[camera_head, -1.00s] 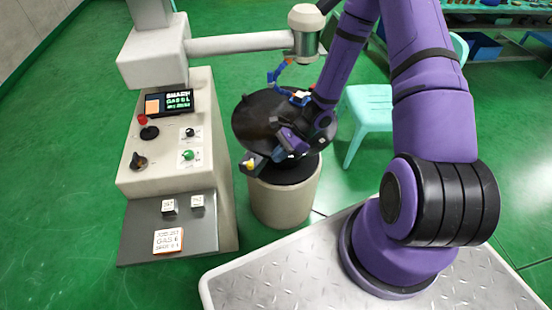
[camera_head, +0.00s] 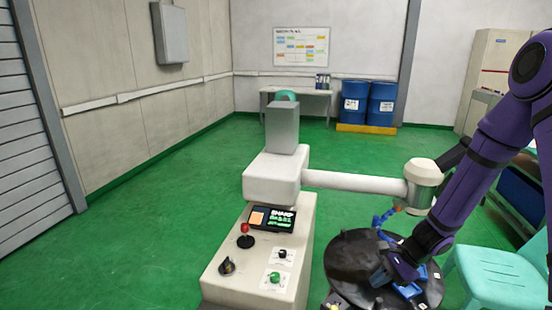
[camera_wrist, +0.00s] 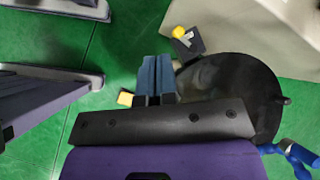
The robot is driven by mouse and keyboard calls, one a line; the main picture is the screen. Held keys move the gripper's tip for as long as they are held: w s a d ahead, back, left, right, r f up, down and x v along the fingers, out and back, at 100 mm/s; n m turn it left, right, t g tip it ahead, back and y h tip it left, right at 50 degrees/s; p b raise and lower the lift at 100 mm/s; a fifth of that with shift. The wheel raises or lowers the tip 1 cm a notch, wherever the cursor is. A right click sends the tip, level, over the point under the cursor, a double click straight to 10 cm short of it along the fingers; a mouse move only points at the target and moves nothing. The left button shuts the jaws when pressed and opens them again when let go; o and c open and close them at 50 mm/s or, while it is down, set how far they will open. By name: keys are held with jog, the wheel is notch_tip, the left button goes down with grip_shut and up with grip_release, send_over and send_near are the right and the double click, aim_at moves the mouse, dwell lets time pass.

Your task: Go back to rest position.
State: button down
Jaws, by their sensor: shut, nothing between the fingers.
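The black disc (camera_wrist: 255,75) lies just right of the fingers there. The exact height of my gripper above the disc is hard to tell.
A grey machine console (camera_head: 262,255) with a screen and knobs stands left of the disc. Its horizontal arm (camera_head: 350,181) reaches above the disc. A blue jointed hose (camera_head: 384,217) rises behind. A turquoise chair (camera_head: 495,275) is at right. Green floor at left is clear.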

jog(key=s+r+n+t+h, duration=0.1)
jog(key=s+r+n+h, duration=0.2)
jog(key=r, duration=0.9)
jog(key=s+r+n+h, duration=0.1)
jog(key=s+r+n, duration=0.35)
jog(key=r, duration=0.75)
jog(key=s+d+r+n+t+h, duration=0.3)
jog(key=s+r+n, duration=0.3)
jog(key=s+r, duration=0.7)
jog(key=shift+s+t+h, duration=0.5)
jog(key=shift+s+t, duration=0.05)
jog(key=shift+t, duration=0.15)
jog(key=c, duration=1.6)
grip_release()
jog(key=shift+s, duration=0.15)
jog(key=o, duration=0.7)
jog(key=shift+s+r, duration=0.1)
jog(key=m+g, duration=0.4)
jog(key=g, duration=0.1)
send_over(334, 308)
notch_tip(334, 308, down, 44)
notch_tip(334, 308, down, 11)
jog(key=shift+f, duration=0.1)
